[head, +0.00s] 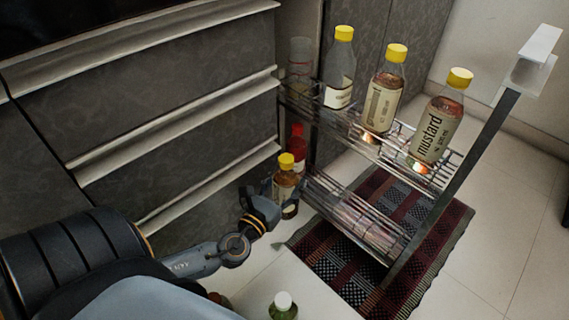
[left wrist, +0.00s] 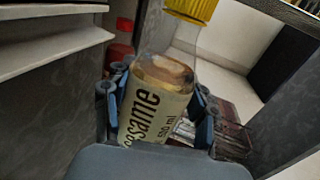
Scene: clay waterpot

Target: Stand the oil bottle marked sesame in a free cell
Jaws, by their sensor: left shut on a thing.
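The sesame oil bottle (head: 285,187) has a yellow cap and amber contents. Its label reads "sesame" in the left wrist view (left wrist: 155,105). My left gripper (head: 274,199) is shut around its body and holds it beside the left side of the pull-out wire rack, near the lower shelf's back end. The bottle is slightly tilted in the head view. The lower wire shelf (head: 358,222) looks bare along its front and middle; its cell dividers are hard to make out. The upper shelf (head: 405,157) holds several bottles. My right gripper is not in view.
The mustard bottle (head: 437,130), two other yellow-capped bottles (head: 382,98) (head: 340,75) and a clear container (head: 300,62) stand on the upper shelf. A red bottle (head: 298,146) is behind the sesame bottle. A white-capped green bottle (head: 283,308) stands at the bottom edge. Drawer fronts (head: 170,130) lie left.

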